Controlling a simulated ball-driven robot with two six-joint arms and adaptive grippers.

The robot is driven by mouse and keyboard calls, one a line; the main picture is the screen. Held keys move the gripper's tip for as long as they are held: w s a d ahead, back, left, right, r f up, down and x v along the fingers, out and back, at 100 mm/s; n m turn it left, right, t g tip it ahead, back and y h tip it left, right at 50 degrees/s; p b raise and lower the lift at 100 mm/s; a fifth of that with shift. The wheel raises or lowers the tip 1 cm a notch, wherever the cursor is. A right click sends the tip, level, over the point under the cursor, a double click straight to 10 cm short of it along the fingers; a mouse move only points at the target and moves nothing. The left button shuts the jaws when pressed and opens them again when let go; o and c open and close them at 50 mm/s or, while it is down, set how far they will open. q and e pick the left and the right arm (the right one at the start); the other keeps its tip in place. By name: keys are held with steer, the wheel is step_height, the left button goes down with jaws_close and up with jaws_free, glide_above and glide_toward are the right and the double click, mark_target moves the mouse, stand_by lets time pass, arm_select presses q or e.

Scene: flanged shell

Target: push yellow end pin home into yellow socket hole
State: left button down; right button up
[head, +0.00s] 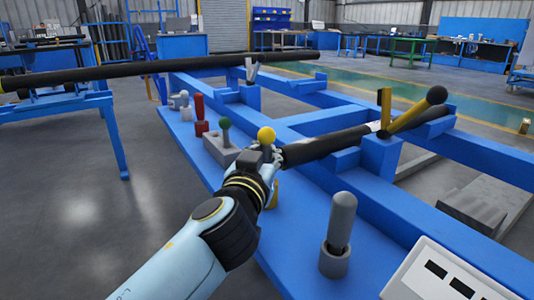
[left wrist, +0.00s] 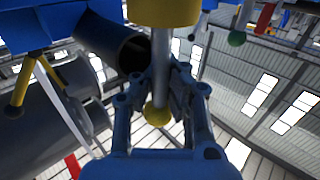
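The yellow end pin has a yellow ball head (head: 266,135), which shows just above my left gripper (head: 262,154) in the head view. In the left wrist view its grey shaft (left wrist: 161,65) runs between the fingertips of the left gripper (left wrist: 166,78), with the ball (left wrist: 157,115) on the palm side. The fingers look closed on the shaft. The yellow socket (left wrist: 165,10) is at the shaft's other end; part of it shows below the gripper in the head view (head: 272,194). A length of shaft is bare between socket and ball. My right gripper is out of view.
A green-headed pin (head: 225,130) and red pin (head: 200,112) stand farther along the blue frame. A dark pipe (head: 318,146) lies right of the gripper. A white panel (head: 440,272) is at lower right.

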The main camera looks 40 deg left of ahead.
arm_select(q)
steer(key=shift+f+b, duration=0.25)
steer(key=shift+b, duration=0.05)
steer(key=c, duration=1.4)
jaws_free()
step_height(320, 180, up, 10)
steer(key=shift+r, duration=0.1)
